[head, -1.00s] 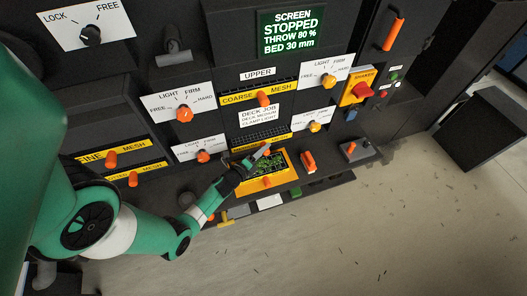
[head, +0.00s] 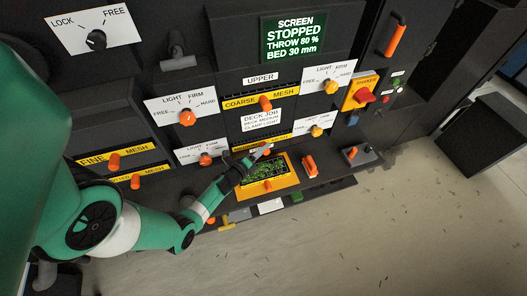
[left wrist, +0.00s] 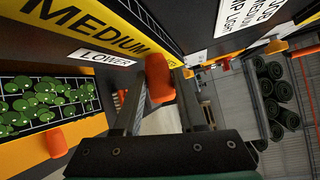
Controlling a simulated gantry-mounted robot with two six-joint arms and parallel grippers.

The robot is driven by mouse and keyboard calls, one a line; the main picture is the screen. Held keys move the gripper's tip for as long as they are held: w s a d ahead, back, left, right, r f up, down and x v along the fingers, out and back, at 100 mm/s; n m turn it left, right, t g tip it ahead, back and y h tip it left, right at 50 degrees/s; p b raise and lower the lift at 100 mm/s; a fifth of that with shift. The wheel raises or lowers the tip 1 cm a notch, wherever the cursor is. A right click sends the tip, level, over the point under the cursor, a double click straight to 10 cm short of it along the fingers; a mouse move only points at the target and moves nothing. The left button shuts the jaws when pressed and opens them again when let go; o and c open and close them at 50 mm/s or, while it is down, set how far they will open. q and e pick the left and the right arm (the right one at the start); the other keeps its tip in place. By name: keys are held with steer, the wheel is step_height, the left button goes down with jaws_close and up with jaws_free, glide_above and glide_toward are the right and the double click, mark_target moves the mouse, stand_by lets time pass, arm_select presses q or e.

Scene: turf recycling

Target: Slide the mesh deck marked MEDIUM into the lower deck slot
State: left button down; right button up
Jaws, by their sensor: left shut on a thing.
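The MEDIUM mesh deck shows its yellow front strip (head: 245,149) at the lower deck slot, under the DECK JOB card (head: 261,119). In the left wrist view the strip (left wrist: 92,25) reads MEDIUM and runs just above the LOWER label (left wrist: 105,58). My left gripper (head: 264,148) is shut on the deck's orange knob (left wrist: 159,78), which sits between its fingers. The strip lies close to the machine face; I cannot tell if it is flush. My right gripper is not in view.
The COARSE MESH deck (head: 240,104) sits in the upper slot. Clamp dials flank both slots, including the lower right dial (head: 316,131). A yellow-framed tray of green bits (head: 288,183) lies just below. FINE (head: 90,161) and another mesh deck are stored left.

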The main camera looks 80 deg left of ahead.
arm_select(q)
steer(key=shift+c, duration=2)
jaws_free()
steer(key=shift+a+r, duration=0.1)
steer(key=shift+a, duration=0.05)
steer(key=p+v, duration=0.3)
steer(key=v, duration=0.8)
steer(key=shift+s+d, duration=0.2)
steer(key=shift+d, duration=0.1)
steer(key=shift+w, duration=0.1)
